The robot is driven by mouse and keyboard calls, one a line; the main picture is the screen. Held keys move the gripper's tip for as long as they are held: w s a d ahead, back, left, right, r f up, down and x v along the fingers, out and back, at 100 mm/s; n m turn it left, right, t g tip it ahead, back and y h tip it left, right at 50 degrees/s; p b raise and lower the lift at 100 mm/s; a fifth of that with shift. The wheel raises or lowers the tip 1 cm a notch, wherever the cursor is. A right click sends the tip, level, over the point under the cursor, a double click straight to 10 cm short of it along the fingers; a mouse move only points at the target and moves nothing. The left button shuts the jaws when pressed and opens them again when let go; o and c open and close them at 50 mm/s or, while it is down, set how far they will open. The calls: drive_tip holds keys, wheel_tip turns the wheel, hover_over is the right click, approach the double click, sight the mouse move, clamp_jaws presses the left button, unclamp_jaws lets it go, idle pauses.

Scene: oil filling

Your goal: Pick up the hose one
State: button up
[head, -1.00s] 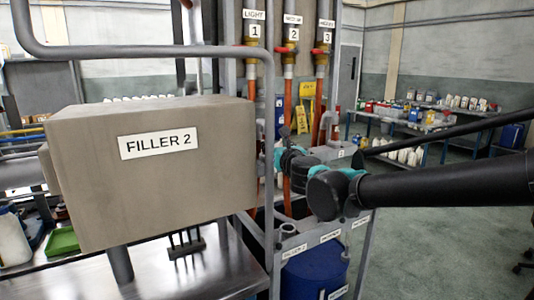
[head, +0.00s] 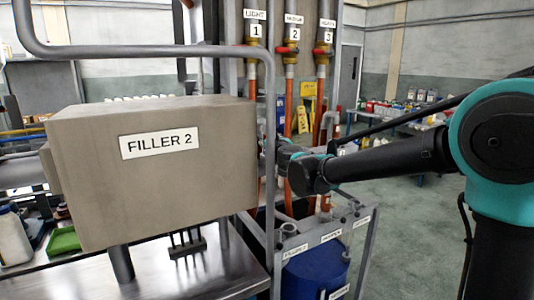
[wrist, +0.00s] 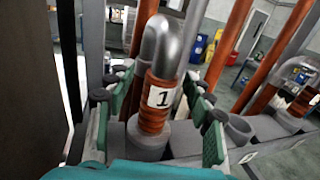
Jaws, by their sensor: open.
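Hose one shows in the wrist view as a bent silver metal nozzle (wrist: 160,45) with an orange sleeve labelled "1" (wrist: 157,112). It stands upright in a grey round holder (wrist: 148,138). My gripper (wrist: 158,88) is open, with its green-padded fingers on either side of the nozzle and sleeve. I cannot tell whether either finger touches it. In the head view, an orange hose (head: 251,75) hangs under the yellow valve labelled 1. There my gripper is hidden behind the frame post and the filler box.
The grey FILLER 2 box (head: 150,165) and a metal frame post (head: 268,150) stand close to the left of my wrist. Another orange hose (wrist: 230,40) and a bent nozzle (wrist: 298,72) are to the right. A blue drum (head: 315,272) sits below. Open floor lies at right.

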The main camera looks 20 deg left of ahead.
drive_tip(key=shift+c, duration=0.3)
clamp_jaws()
idle(0.3)
